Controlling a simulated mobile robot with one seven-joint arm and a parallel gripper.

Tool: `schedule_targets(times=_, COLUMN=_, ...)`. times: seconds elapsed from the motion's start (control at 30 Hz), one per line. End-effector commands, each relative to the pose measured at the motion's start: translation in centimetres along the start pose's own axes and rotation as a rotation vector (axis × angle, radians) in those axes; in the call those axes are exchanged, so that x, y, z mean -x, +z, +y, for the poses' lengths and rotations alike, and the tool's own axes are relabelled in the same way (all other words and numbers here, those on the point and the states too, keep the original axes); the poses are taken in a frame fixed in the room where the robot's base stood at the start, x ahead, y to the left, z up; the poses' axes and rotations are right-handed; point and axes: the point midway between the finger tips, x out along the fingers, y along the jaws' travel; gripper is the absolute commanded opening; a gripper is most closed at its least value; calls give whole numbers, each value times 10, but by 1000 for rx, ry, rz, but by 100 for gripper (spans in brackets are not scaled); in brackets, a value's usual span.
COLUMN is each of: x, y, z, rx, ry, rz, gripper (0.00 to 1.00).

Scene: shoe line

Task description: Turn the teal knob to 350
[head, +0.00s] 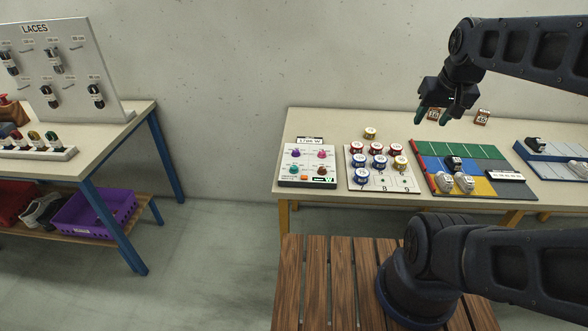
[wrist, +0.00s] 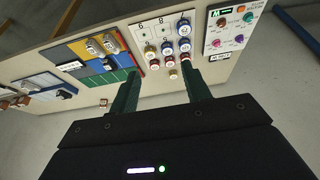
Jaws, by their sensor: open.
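The teal knob (head: 293,170) sits at the lower left of a white control panel (head: 284,161) on the long table in the head view. In the wrist view the panel appears upside down at the upper right, with the teal knob (wrist: 248,17) near its far edge. The angle of its pointer is too small to read. My gripper (head: 433,118) is open and empty, raised above the back of the table, well right of the panel. Its two green fingers also show apart in the wrist view (wrist: 160,78).
Purple, pink and brown knobs share the panel with an orange button (head: 304,178). Right of it stand several lidded jars on a white board (head: 400,183), then a coloured mat (head: 480,188) with shoes. A bench with a lace rack (head: 72,97) is at left.

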Motion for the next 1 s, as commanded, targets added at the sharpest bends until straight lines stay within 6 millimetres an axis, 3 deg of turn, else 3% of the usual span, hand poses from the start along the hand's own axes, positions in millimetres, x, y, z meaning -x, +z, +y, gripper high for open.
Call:
schedule_targets(times=0.17, x=-2, y=-4, z=-2, rx=20, ry=2, rz=-7, gripper=48)
schedule_targets(times=0.37, x=-16, y=-32, z=-19, rx=152, ry=10, rz=-47, gripper=48)
schedule_targets(times=0.67, x=-54, y=-82, z=-64, rx=437, ry=6, rz=-121, gripper=48)
schedule_targets(times=1.0, x=-112, y=-122, z=-130, rx=762, ry=-35, rz=-196, gripper=48)
